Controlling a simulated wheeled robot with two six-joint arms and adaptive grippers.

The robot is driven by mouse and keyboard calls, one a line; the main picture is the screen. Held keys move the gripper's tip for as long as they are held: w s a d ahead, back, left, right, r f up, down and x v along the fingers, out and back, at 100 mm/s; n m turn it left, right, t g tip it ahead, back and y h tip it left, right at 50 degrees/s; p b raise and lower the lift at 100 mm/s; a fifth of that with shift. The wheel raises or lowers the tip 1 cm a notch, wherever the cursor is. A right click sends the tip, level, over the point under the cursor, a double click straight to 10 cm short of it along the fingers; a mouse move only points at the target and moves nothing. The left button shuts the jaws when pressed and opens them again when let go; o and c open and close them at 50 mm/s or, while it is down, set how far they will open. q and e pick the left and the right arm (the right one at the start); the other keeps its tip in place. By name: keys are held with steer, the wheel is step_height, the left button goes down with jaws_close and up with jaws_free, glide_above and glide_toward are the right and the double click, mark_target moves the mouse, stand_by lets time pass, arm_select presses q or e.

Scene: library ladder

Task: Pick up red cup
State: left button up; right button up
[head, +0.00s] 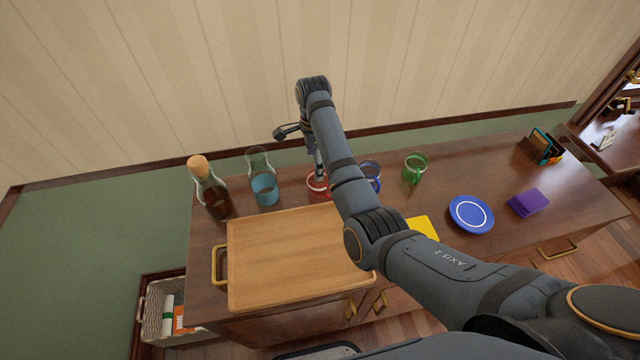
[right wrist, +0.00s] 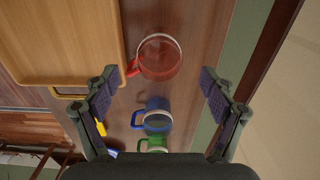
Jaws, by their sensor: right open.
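The red cup (head: 318,186) stands on the wooden cabinet top near the wall, partly hidden by my right arm in the head view. In the right wrist view the clear red cup (right wrist: 159,58) stands ahead of my fingertips, with its handle toward the wooden tray. My right gripper (right wrist: 158,84) is open, with its two fingers spread wide and nothing between the tips. In the head view the right gripper (head: 317,160) points down above the red cup. My left gripper is not in view.
A blue mug (head: 371,174) and a green mug (head: 415,167) stand right of the red cup. A wooden tray (head: 290,255) lies in front. The wall is close behind.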

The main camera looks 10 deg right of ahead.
mark_target(322, 187)
steer(key=f, duration=0.3)
steer(key=shift+w+f, duration=0.2)
steer(key=shift+f, duration=0.25)
steer(key=shift+s+d+f, duration=0.1)
steer(key=shift+f, duration=0.1)
steer(key=f, duration=0.2)
steer(key=d+f+p, duration=0.1)
steer(key=f, duration=0.1)
steer(key=shift+s, duration=0.2)
steer(key=shift+w+f, duration=0.1)
steer(key=shift+f, duration=0.25)
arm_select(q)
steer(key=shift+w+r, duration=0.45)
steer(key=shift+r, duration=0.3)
arm_select(e)
steer(key=shift+a, duration=0.1)
steer(key=c, duration=1.4)
